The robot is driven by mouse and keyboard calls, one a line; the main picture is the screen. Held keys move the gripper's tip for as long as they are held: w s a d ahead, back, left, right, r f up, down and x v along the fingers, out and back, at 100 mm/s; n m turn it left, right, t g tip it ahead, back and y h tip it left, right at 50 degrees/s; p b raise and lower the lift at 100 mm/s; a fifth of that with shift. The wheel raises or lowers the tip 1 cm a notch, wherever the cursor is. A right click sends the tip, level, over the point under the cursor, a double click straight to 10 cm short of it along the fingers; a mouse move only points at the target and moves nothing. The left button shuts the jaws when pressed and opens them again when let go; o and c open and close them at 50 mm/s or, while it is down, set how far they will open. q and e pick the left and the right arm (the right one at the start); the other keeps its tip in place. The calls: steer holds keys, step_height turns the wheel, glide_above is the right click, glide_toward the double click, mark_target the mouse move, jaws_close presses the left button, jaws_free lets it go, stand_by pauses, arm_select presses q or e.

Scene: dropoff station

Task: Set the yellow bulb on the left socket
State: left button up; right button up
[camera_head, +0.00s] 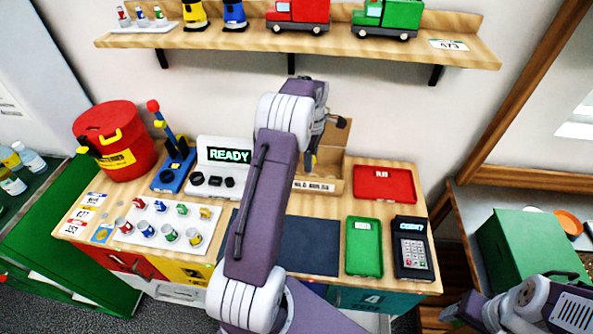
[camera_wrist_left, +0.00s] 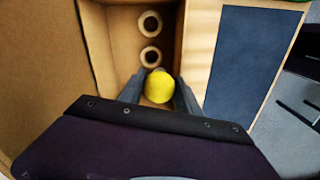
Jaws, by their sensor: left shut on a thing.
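The yellow bulb (camera_wrist_left: 159,86) is between the two grey fingers of my left gripper (camera_wrist_left: 158,93) in the left wrist view. The gripper is shut on it. Two round sockets (camera_wrist_left: 150,24) and (camera_wrist_left: 151,56) lie in a row inside an open cardboard-brown box (camera_wrist_left: 112,40), just beyond the bulb. The bulb and fingers cover the floor nearest me, so anything under them is hidden. In the head view my left arm reaches over the table to the open box (camera_head: 335,170), partly hiding it. My right gripper (camera_head: 462,311) is at the lower right, away from the table; its jaws are unclear.
A dark blue mat (camera_head: 310,248) lies in front of the box. A red tray (camera_head: 384,184), green tray (camera_head: 364,248) and keypad (camera_head: 412,250) are to the right. A READY display (camera_head: 224,155) and white rack (camera_head: 165,228) of small cups are left. A shelf (camera_head: 350,41) hangs above.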

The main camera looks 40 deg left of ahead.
arm_select(q)
steer(key=a+f, duration=0.1)
steer(key=f, duration=0.1)
steer(key=a+f+p, duration=0.1)
steer(key=a+f, duration=0.1)
steer(key=s+a+f+p, duration=0.1)
steer(key=a+f, duration=0.1)
steer(key=f, duration=0.1)
steer(key=shift+a, duration=0.1)
steer(key=shift+w+a+f, duration=0.1)
steer(key=shift+f, duration=0.15)
steer(key=o, duration=0.8)
